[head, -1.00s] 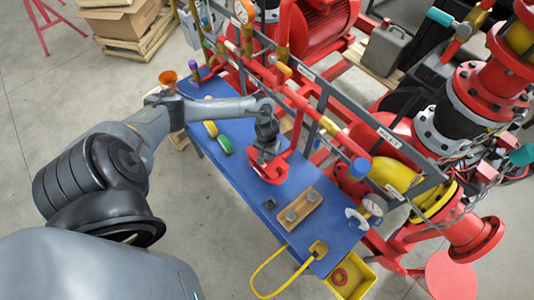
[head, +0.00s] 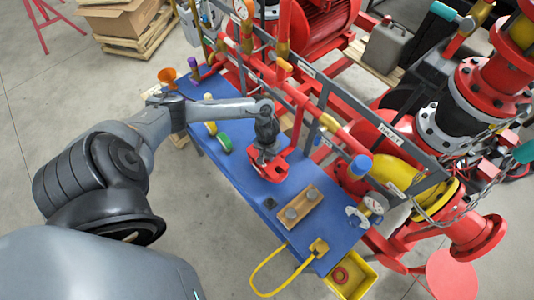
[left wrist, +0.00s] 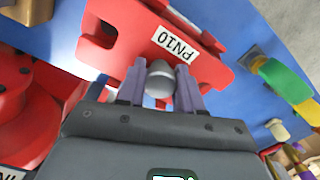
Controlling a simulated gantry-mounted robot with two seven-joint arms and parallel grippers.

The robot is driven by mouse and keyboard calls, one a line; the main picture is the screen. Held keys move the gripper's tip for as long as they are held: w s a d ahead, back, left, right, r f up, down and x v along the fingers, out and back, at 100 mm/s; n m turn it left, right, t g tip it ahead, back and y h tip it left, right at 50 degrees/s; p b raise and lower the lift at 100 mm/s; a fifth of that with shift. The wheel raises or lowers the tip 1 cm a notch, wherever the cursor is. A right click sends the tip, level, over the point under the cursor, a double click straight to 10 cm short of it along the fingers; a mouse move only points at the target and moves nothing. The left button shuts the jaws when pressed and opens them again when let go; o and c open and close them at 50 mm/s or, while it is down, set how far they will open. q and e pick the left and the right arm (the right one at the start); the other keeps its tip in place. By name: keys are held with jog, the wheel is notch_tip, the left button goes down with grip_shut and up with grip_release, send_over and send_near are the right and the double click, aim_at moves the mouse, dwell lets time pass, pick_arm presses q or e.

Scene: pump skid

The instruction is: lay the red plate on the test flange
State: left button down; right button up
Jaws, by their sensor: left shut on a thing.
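The red plate (head: 270,170) is a flat piece with notched edges and a white PN10 label, which shows in the left wrist view (left wrist: 130,30). My left gripper (head: 266,150) is shut on a grey round knob (left wrist: 160,78) on the plate, with the plate over the blue bench. I cannot tell whether the plate touches the bench. No part is clearly marked as the test flange. A red pipe flange (head: 482,238) faces outward at the right, and a flat red disc (head: 450,275) lies below it. My right gripper is not in view.

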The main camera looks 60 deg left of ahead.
pick_arm(q)
jog(key=c, duration=0.7)
grip_release()
jog(key=shift+o, duration=0.2)
